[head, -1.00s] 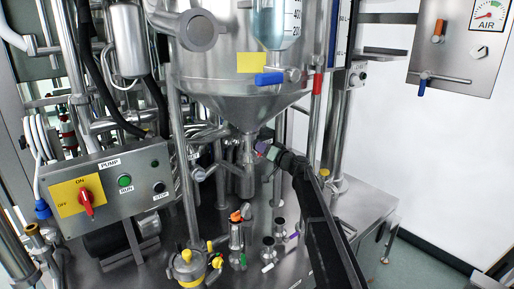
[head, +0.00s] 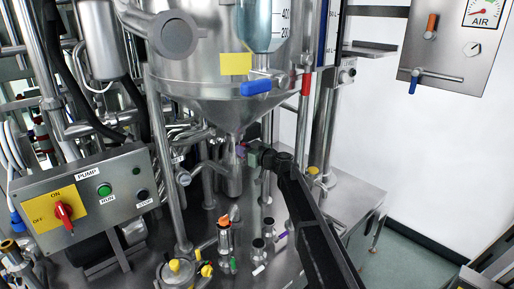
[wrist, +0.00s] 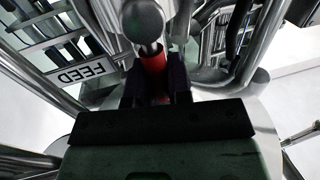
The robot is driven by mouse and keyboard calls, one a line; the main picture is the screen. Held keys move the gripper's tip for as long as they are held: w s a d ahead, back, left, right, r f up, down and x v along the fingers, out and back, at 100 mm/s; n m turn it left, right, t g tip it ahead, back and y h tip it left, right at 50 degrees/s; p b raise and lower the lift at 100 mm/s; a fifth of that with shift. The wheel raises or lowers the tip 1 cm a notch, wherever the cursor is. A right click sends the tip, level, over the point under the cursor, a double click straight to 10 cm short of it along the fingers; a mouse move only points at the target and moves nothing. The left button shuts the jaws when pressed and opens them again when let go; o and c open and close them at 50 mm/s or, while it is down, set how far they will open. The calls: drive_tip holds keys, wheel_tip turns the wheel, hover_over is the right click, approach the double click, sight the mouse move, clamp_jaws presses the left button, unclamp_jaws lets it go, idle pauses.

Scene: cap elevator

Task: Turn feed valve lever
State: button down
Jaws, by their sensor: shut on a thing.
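The feed valve lever shows in the wrist view as a red grip (wrist: 153,63) between my dark fingers, with a round metal end (wrist: 142,20) above it. A FEED label (wrist: 83,71) is to its left, upside down. My gripper (wrist: 155,88) is shut on the red lever. In the head view my gripper (head: 243,153) is beside the outlet pipe under the cone of the steel hopper (head: 205,92). The lever itself is too small and hidden to make out there.
A pump panel (head: 118,205) with a red switch stands at the left. A blue-handled valve (head: 256,87) and a red handle (head: 306,84) are above my arm. Small fittings, including an orange-topped one (head: 224,222), stand on the steel deck below. Pipes crowd the wrist view.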

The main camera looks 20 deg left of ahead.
idle(0.3)
drive_tip(key=c, duration=1.1)
unclamp_jaws()
drive_tip(key=shift+o, duration=0.2)
drive_tip(key=v, duration=1.1)
drive_tip(key=shift+a, duration=0.1)
